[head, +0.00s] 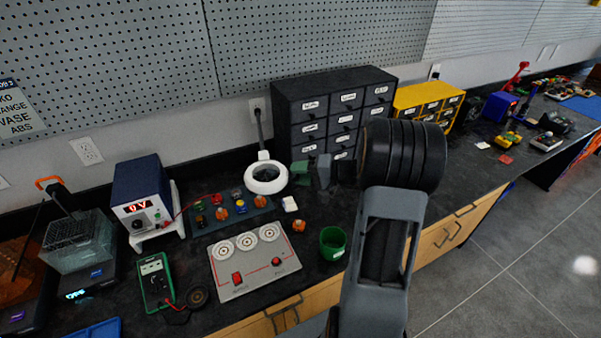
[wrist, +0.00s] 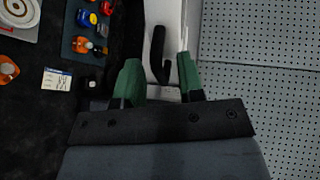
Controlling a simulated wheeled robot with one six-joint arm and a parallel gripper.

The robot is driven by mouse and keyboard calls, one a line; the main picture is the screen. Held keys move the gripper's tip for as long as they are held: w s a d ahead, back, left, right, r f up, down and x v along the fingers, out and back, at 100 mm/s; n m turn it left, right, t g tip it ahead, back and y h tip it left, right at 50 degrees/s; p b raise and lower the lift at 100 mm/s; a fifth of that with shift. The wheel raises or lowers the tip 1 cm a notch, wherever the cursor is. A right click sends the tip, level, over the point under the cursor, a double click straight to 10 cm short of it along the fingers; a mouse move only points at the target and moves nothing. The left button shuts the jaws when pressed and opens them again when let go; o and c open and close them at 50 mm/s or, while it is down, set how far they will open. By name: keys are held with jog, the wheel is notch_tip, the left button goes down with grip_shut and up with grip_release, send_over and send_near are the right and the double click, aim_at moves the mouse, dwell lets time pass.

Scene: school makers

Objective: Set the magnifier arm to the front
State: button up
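The magnifier (head: 266,178) has a white ring head with a dark lens. Its thin black arm (head: 259,128) rises from the head towards the wall, just left of the black drawer cabinet. My gripper (head: 311,171) is low over the bench, to the right of the magnifier head, and its green fingertips show. In the wrist view my gripper (wrist: 160,78) has its two green fingers apart. A black bar with a bent end (wrist: 157,48) shows beyond and between the fingertips; it may be part of the magnifier. I cannot tell whether the fingers touch it.
The black drawer cabinet (head: 332,92) stands behind my gripper. A knob board (head: 224,212), a grey dial panel (head: 256,264), a white block (head: 290,204) and a green cup (head: 333,243) sit in front. A power supply (head: 142,195) stands left. The pegboard wall (wrist: 262,80) is close.

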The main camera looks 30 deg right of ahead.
jog(key=shift+c, duration=0.2)
grip_shut()
dwell(0.3)
